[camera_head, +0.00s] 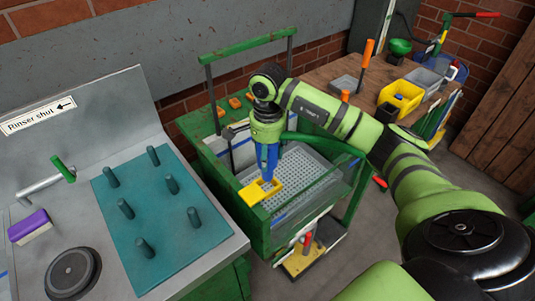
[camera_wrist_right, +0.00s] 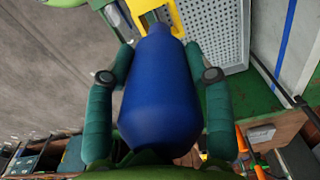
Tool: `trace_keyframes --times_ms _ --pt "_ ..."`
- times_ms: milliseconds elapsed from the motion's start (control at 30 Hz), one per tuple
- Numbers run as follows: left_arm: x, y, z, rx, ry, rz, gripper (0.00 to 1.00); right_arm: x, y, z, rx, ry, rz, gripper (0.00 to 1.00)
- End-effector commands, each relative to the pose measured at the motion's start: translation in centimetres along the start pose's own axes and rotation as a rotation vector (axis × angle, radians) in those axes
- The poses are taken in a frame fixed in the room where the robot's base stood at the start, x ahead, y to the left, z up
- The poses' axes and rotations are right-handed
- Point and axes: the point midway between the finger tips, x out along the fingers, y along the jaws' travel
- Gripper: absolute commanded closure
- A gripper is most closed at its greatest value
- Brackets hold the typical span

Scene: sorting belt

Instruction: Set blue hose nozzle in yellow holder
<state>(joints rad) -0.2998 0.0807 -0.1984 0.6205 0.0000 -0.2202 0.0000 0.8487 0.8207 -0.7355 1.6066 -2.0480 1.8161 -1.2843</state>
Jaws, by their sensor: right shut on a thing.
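My right gripper (camera_head: 267,143) points down over the green cart and is shut on the blue hose nozzle (camera_head: 267,162). The nozzle hangs about upright, its lower end at the yellow holder (camera_head: 254,193) on the near edge of the cart. In the right wrist view the blue nozzle (camera_wrist_right: 160,95) lies between the two green fingers (camera_wrist_right: 160,100), its narrow end toward part of the yellow holder (camera_wrist_right: 176,18). The head view cannot show whether the tip is inside the holder or just above it. My left gripper is not in view.
The green cart (camera_head: 262,236) holds a grey perforated tray (camera_head: 309,178). At left is a steel counter with a teal peg mat (camera_head: 150,240), a purple-topped brush (camera_head: 30,226) and a green-handled tap. A wooden bench at the back right carries a yellow bin (camera_head: 402,96) and grey bins.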

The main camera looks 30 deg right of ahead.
Motion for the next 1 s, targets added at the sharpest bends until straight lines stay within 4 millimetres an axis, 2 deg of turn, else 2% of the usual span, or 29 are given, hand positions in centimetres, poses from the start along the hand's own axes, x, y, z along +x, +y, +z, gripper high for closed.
trace_keyframes --times_ms 233,1000 --pt "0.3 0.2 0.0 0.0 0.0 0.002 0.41 0.3 0.0 0.0 -0.001 0.0 0.0 0.7" --pt "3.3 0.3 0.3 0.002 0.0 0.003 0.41 3.5 0.0 0.1 -0.001 0.0 0.0 0.7"
